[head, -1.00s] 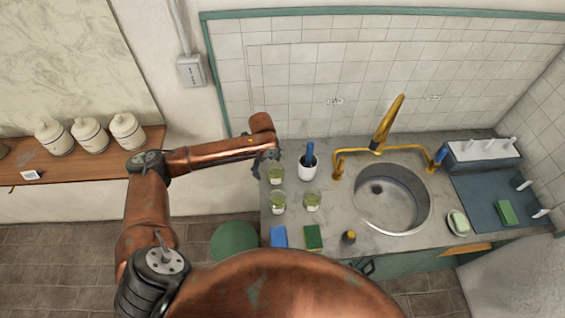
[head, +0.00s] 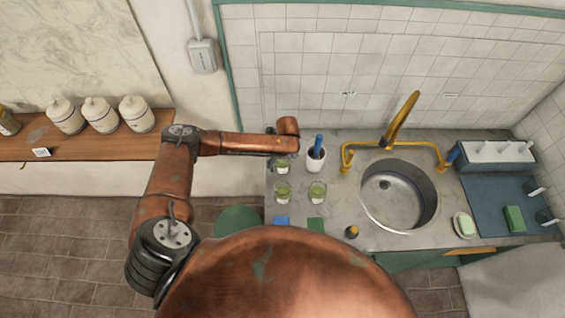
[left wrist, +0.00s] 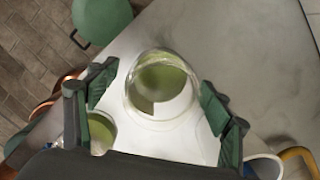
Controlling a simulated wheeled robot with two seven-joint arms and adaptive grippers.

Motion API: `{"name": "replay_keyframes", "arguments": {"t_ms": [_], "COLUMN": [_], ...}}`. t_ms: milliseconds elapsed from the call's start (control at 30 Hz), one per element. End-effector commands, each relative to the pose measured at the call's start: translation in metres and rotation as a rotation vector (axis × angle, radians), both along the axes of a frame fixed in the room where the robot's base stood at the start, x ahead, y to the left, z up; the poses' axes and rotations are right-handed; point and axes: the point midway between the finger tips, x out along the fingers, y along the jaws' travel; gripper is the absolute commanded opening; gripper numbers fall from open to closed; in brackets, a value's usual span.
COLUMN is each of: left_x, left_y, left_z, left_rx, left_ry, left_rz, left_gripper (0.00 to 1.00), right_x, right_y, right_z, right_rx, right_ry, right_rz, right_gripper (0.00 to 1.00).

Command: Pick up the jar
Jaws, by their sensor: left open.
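A clear glass jar with green contents (left wrist: 160,82) stands on the counter between the two spread fingers of my left gripper (left wrist: 158,80), in the left wrist view. The fingers are open, with a visible gap on either side of it. In the head view this appears to be the rearmost jar (head: 283,167), partly hidden under my left arm's end. Two similar jars stand in front of it, a left one (head: 282,191) and a right one (head: 317,191). One of these also shows behind the left finger in the left wrist view (left wrist: 101,130). My right gripper is out of view.
A white cup with a blue-handled tool (head: 316,160) stands close right of the jars. The sink (head: 400,193) and brass tap (head: 400,120) are farther right. Blue (head: 281,221) and green (head: 315,224) sponges lie at the front. White lidded canisters (head: 100,115) stand on the left shelf.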

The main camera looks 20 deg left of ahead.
Motion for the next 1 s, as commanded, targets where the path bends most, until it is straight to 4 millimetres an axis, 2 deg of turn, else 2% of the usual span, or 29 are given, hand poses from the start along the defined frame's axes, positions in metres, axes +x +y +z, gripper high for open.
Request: {"name": "replay_keyframes", "arguments": {"t_ms": [200,900,1000], "left_x": [-0.0001,-0.0003,0.0], "left_y": [0.0006,0.0008,0.0008], "left_z": [-0.0004,-0.0003,0.0001], "left_rx": [-0.001,-0.001,-0.001], "left_ry": [-0.001,0.0,-0.001], "left_rz": [0.001,0.003,0.003], "left_gripper": [0.73,0.25,0.24], "right_x": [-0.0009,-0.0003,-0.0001], "right_y": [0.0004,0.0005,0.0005], "right_z": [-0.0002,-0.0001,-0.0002], "right_rx": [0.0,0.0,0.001], "right_ry": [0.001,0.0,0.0], "right_rz": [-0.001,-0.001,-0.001], "right_gripper": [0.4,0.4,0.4]}}
